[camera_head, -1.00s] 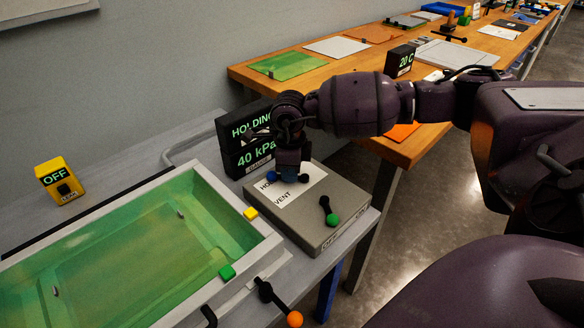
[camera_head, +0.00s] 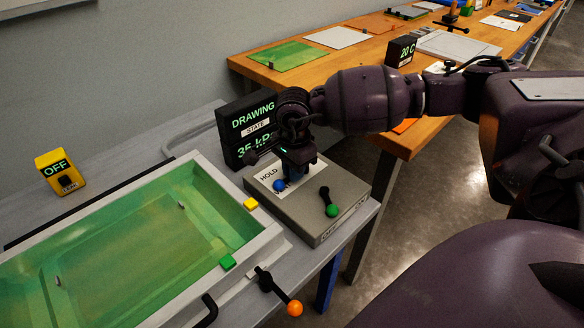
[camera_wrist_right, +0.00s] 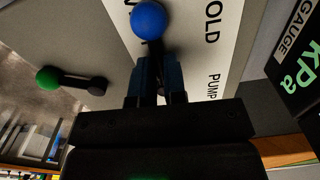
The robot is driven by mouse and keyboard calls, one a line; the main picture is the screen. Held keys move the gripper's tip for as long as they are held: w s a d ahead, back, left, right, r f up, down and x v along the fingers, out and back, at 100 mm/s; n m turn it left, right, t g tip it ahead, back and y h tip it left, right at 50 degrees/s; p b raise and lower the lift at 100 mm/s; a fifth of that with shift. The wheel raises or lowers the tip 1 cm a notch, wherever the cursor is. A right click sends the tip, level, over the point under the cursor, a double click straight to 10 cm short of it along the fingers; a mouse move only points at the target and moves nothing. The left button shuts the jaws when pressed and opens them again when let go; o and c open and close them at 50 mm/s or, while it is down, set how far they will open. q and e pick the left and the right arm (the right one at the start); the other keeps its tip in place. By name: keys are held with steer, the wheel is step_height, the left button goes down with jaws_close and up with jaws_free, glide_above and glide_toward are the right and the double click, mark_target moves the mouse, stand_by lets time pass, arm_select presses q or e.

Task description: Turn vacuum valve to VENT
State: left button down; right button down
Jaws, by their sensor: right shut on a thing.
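The vacuum valve is a black lever with a blue ball knob (camera_head: 279,186) on a white label plate of a grey box (camera_head: 328,225). HOLD is readable on the plate; the lettering below it is mostly covered by my gripper. My right gripper (camera_head: 291,178) is down on the valve lever from above. In the right wrist view my right gripper (camera_wrist_right: 157,75) is shut on the black lever, with the blue knob (camera_wrist_right: 148,20) sticking out beyond the fingertips. HOLD is partly cut off there, and PUMP shows beside the fingers. My left gripper is out of view.
A black display (camera_head: 250,120) behind the box reads DRAWING and about 35 kPa. A second lever with a green knob (camera_head: 332,211) stands on the box close by. A green-lined bath (camera_head: 120,255) and an orange-knobbed lever (camera_head: 294,308) are at left and front.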

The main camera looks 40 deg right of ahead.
steer(key=shift+s+n, duration=0.15)
steer(key=shift+n, duration=0.35)
steer(key=c, duration=1.2)
jaws_free()
step_height(320, 180, up, 11)
steer(key=shift+f+p, duration=0.1)
steer(key=shift+p, duration=0.75)
